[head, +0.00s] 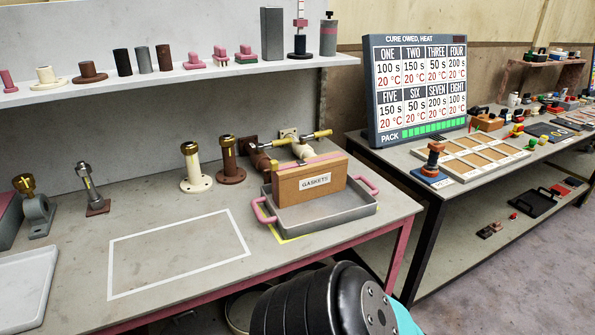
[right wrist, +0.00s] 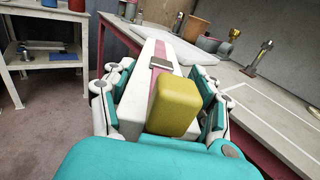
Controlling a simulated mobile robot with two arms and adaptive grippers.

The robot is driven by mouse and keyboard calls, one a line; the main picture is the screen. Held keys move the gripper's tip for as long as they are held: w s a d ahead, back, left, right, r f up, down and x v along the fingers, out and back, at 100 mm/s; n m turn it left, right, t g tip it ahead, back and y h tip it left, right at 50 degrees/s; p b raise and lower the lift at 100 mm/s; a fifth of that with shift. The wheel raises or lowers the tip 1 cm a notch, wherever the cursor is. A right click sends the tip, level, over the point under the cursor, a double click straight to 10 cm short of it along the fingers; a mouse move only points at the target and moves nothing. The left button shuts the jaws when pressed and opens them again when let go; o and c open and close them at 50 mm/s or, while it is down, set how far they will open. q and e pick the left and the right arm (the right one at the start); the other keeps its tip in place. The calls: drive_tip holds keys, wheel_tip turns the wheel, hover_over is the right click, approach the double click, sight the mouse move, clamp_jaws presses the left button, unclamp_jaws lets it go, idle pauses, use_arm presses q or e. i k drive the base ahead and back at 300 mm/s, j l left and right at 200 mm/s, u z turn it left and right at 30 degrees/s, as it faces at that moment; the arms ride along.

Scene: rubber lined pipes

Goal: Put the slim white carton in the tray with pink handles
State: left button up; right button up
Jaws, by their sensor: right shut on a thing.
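In the right wrist view my right gripper (right wrist: 158,88) is shut on a long white carton (right wrist: 130,118) with a pink stripe and a grey patch on its upper face. A yellow block (right wrist: 176,103) shows between the fingers in front of the carton; I cannot tell what it belongs to. The grey tray with pink handles (head: 335,212) sits on the bench in the head view, a handle at each end. A brown box labelled GASKETS (head: 290,187) stands upright in the tray's back part. Neither gripper shows in the head view, and my left gripper is out of view.
A white-outlined rectangle (head: 178,256) on the bench left of the tray is empty. Brass-topped fittings (head: 229,165) stand behind. A white tray (head: 22,285) lies at far left. A shelf (head: 170,78) with parts runs above. My dark arm covers the bottom edge.

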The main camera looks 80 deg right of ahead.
sight(326, 214)
drive_tip(key=k+z, duration=0.3)
drive_tip(key=z, duration=0.15)
drive_tip(key=k+l+z, duration=0.15)
drive_tip(key=z, duration=0.25)
drive_tip(key=j+z, duration=0.15)
drive_tip(key=z, duration=0.3)
drive_tip(key=i+j+z, duration=0.1)
drive_tip(key=j+z, duration=0.15)
drive_tip(key=z, duration=0.25)
drive_tip(key=j+z, duration=0.2)
drive_tip(key=z, duration=0.25)
drive_tip(key=j+z, duration=0.2)
drive_tip(key=z, duration=0.3)
